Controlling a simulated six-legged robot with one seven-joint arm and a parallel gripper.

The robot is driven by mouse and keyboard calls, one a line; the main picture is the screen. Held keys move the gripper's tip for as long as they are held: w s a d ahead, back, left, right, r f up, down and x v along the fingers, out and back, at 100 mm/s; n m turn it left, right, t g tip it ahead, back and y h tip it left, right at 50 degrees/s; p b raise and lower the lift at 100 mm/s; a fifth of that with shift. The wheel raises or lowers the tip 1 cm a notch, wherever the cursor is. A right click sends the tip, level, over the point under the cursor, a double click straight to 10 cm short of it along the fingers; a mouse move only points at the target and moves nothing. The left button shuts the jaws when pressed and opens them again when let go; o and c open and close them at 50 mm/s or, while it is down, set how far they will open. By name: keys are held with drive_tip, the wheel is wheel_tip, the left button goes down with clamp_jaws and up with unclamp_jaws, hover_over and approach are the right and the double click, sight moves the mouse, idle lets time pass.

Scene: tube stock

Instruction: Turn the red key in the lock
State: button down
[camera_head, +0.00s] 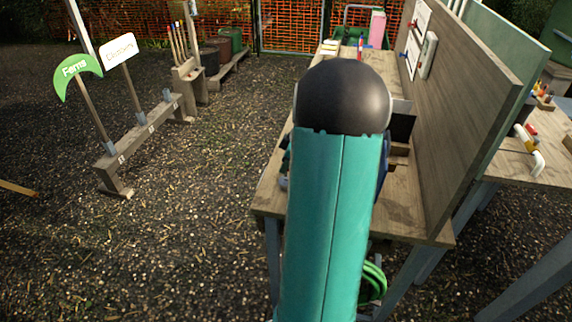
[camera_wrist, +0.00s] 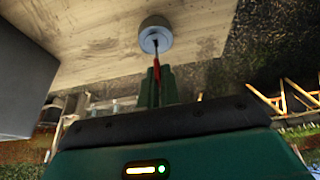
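The red key (camera_wrist: 156,67) shows in the wrist view as a thin red strip between the two dark green fingers of my gripper (camera_wrist: 157,85). The fingers are close together, shut on the key. A thin dark shaft runs from it to the face of a round grey lock (camera_wrist: 155,37), in line with the gripper. The shaft's end meets the lock's face in the picture; how deep it sits I cannot tell. The lock is on a pale wooden surface (camera_wrist: 95,25). In the head view my own arm hides the gripper, key and lock.
In the head view a wooden bench (camera_head: 405,215) with an upright board (camera_head: 465,110) stands around my arm. A green hose (camera_head: 374,283) hangs below. A signpost rail (camera_head: 140,135) stands at left, with open gravel between. A grey block (camera_wrist: 25,85) is at left in the wrist view.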

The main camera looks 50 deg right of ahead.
drive_tip(key=shift+f, duration=0.1)
drive_tip(key=shift+f, duration=0.8)
drive_tip(key=shift+f, duration=0.15)
drive_tip(key=shift+f, duration=0.45)
